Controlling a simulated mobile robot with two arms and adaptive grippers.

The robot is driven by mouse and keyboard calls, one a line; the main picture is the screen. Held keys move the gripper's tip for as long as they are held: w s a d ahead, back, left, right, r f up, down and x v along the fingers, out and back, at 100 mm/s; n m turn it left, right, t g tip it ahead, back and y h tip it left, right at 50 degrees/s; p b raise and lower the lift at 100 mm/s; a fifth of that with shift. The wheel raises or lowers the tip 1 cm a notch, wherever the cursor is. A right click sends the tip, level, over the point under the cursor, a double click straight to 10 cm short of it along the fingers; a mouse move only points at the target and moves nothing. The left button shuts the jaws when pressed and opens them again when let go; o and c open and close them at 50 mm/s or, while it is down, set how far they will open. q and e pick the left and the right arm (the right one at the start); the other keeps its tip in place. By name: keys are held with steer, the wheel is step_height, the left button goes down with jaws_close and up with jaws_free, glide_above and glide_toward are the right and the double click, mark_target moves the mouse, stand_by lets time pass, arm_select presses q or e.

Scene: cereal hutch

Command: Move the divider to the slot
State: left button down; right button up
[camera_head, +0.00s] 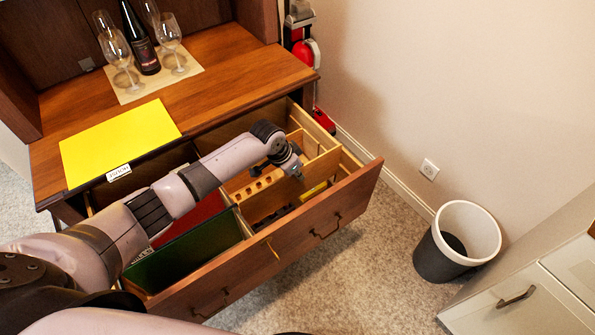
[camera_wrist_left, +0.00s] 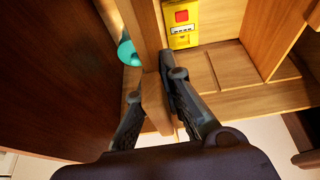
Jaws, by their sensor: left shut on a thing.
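The divider (camera_wrist_left: 150,55) is a thin, light wooden board. In the wrist view it stands upright between the fingers of my left gripper (camera_wrist_left: 157,92), which is shut on it. In the head view my left gripper (camera_head: 296,174) reaches down into the open drawer (camera_head: 319,216), in its right half. A light wooden panel (camera_head: 322,167) beside the gripper appears to be the held divider. The gripper hides part of it, and I cannot tell whether its lower edge sits in a slot. My right gripper is out of view.
A yellow box (camera_wrist_left: 182,24) and a teal item (camera_wrist_left: 128,50) lie on either side of the divider. The drawer also holds a green panel (camera_head: 185,252) and a holed wooden rack (camera_head: 256,186). Glasses and a bottle (camera_head: 141,42) stand on the hutch. A bin (camera_head: 455,245) stands right.

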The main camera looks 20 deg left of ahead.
mark_target(297, 191)
arm_select(q)
steer(key=shift+f+b, duration=1.35)
steer(key=shift+f, duration=0.85)
steer(key=shift+f+b, duration=0.4)
steer(key=shift+f, duration=0.25)
steer(key=shift+f+b, duration=1.25)
steer(key=shift+f, duration=0.55)
steer(key=c, duration=2.1)
jaws_free()
steer(key=o, duration=0.4)
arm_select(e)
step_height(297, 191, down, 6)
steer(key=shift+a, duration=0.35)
arm_select(q)
steer(key=shift+o, duration=0.5)
steer(key=shift+o, duration=1.4)
